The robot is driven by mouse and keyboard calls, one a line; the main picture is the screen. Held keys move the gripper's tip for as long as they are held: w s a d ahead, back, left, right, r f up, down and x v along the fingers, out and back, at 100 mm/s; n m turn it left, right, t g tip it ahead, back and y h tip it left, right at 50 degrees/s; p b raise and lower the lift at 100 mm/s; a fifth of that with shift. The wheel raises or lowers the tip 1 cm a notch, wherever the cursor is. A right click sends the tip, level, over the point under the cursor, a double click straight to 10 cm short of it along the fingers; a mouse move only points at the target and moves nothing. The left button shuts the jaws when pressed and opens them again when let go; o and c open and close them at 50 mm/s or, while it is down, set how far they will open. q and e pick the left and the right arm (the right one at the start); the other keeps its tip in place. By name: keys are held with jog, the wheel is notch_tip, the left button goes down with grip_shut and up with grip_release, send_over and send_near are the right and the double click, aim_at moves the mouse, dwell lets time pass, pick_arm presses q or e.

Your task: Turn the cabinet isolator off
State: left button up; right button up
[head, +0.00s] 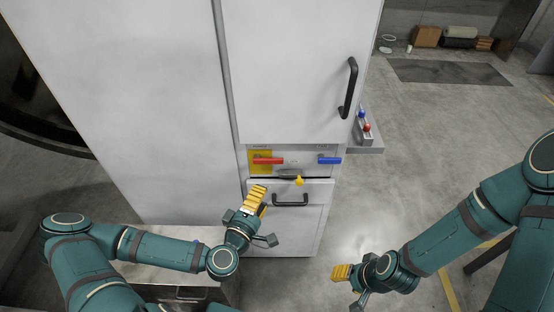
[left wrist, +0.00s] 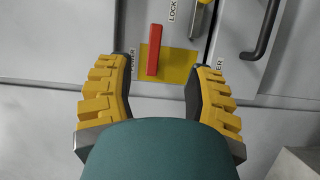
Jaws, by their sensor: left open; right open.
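The cabinet isolator is a red handle (head: 268,161) on a yellow plate (head: 257,168), set in a panel on the cabinet front. It lies roughly level in the head view. In the left wrist view the red handle (left wrist: 153,50) stands over the yellow plate (left wrist: 182,62), beside a partly hidden label ending in "OWER". My left gripper (head: 257,193) is open just below the panel. In its wrist view the two yellow-padded fingers (left wrist: 163,72) lie on either side of the handle, not visibly touching it. My right gripper (head: 348,274) is open and empty over the floor at right.
A blue handle (head: 329,160) sits right of the red one. A grey latch with a yellow tip (head: 299,181) lies below, near a "LOCK" label. Black pull handles are on the upper door (head: 348,88) and the lower drawer (head: 290,200). A side shelf (head: 367,148) holds red and blue buttons.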

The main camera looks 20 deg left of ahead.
aim_at(277, 162)
pick_arm(q)
jog(key=shift+n+y, duration=0.3)
jog(key=w+b, duration=0.1)
jog(key=w, duration=0.3)
jog(key=w+b, duration=0.2)
jog(key=w, duration=0.3)
jog(key=w+d+b, duration=0.1)
jog(key=w+b, duration=0.1)
jog(key=w, duration=0.2)
jog(key=shift+w+r, duration=0.2)
jog(key=shift+w, duration=0.2)
grip_shut()
